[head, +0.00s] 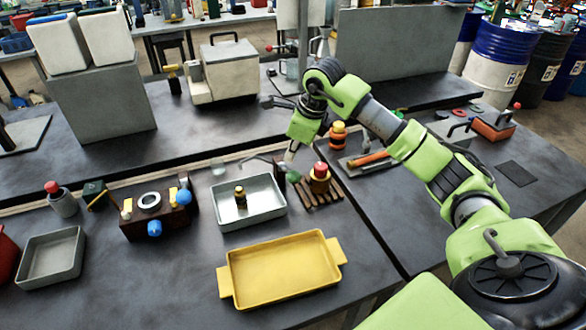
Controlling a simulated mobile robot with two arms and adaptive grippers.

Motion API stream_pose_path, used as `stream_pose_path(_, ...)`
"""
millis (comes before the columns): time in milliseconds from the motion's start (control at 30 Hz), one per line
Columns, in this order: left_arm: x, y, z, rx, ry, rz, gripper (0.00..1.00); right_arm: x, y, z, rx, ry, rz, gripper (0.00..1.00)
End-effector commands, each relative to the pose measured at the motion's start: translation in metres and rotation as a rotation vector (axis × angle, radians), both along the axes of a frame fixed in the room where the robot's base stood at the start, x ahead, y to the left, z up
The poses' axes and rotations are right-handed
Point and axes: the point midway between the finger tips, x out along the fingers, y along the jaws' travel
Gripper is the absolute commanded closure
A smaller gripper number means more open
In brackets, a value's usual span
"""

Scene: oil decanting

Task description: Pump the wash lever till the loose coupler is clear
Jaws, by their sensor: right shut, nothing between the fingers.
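A loose brass-coloured coupler (240,199) with dark patches stands in the grey wash tray (273,213). A thin bent grey spout (258,160) reaches over the tray's far right corner. A pale grey upright part, which looks like the wash lever (292,153), rises beside it, partly behind my right arm. My right gripper (267,102) is shut and empty, pointing left above the bench, beyond and above the tray. Whether my arm touches the lever cannot be told. My left gripper is out of view.
A yellow tray (282,267) lies empty in front. A red-capped brass fitting (319,180) stands on a slatted rack to the right. A brown fixture (155,212) with blue knobs and an empty grey tray (50,258) are on the left.

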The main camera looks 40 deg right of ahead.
Motion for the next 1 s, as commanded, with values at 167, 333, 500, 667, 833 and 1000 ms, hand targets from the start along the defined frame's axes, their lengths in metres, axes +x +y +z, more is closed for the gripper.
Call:
stream_pose_path(167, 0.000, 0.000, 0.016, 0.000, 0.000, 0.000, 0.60, 0.008, -0.002, 0.021, 0.000, -0.001, 0.000, 1.00)
stream_pose_path(333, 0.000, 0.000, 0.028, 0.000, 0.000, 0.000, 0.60, 0.015, -0.003, 0.036, 0.001, -0.001, -0.001, 1.00)
stream_pose_path(500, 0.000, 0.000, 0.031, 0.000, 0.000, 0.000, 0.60, 0.018, -0.004, 0.040, 0.000, 0.000, 0.000, 1.00)
stream_pose_path(667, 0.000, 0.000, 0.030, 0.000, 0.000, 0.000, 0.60, 0.018, -0.004, 0.039, 0.000, 0.000, 0.000, 1.00)
stream_pose_path(833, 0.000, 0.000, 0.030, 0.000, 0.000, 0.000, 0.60, 0.018, -0.004, 0.039, 0.000, 0.000, 0.000, 1.00)
stream_pose_path(1000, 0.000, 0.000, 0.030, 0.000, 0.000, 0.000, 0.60, 0.018, -0.004, 0.039, 0.000, 0.000, 0.000, 1.00)
